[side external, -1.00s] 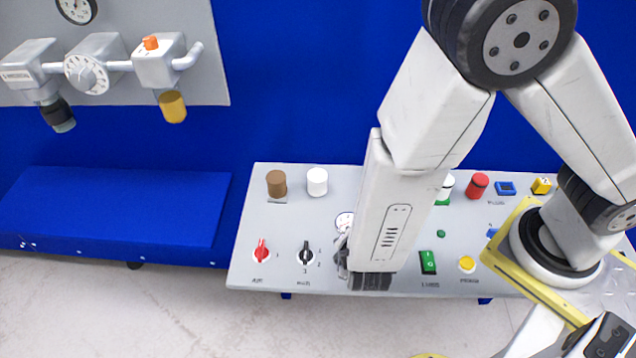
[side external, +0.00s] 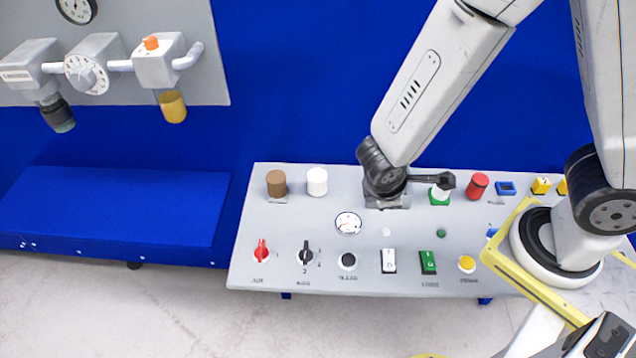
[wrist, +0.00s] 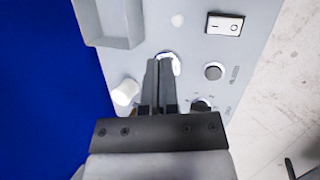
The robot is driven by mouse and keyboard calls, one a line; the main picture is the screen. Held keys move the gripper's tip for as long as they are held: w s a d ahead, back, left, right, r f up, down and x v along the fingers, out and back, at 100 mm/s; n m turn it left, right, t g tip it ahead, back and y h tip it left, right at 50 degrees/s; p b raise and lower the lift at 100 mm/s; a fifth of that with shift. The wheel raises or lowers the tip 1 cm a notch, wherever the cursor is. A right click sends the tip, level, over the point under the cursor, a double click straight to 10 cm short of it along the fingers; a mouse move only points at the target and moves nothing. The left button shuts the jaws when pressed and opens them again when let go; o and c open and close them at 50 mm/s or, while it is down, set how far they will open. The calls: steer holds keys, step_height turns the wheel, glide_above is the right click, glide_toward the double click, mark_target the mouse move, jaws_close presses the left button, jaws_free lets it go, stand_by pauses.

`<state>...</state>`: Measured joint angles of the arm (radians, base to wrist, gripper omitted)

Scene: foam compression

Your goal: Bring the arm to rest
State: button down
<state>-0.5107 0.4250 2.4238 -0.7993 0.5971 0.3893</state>
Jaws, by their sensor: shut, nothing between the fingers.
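In the wrist view my gripper (wrist: 160,62) has its two dark fingers together with nothing between them. The fingertips overlap part of the round gauge (wrist: 170,60) in that view; I cannot tell the distance to the panel. In the side view my forearm slopes down to the dark wrist joint over the upper middle of the grey control panel (side external: 290,225). The fingers cannot be made out there. The gauge (side external: 348,222) shows fully in that view, left of my wrist.
The panel carries a brown knob (side external: 276,183), a white knob (side external: 317,181), a red knob (side external: 477,186), a red switch (side external: 261,252), a white rocker (side external: 389,261) and a green rocker (side external: 428,262). A blue shelf (side external: 115,205) and piping stand at left. A yellow frame (side external: 520,275) is at right.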

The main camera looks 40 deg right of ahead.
steer(key=w+d+r+m+t+y, duration=0.1)
steer(key=w+d+r+m+y, duration=0.1)
steer(key=d+r+m+y, duration=0.3)
steer(key=shift+d+r+m+t, duration=0.4)
steer(key=shift+d+r+m, duration=0.35)
steer(key=shift+r+m, duration=1.15)
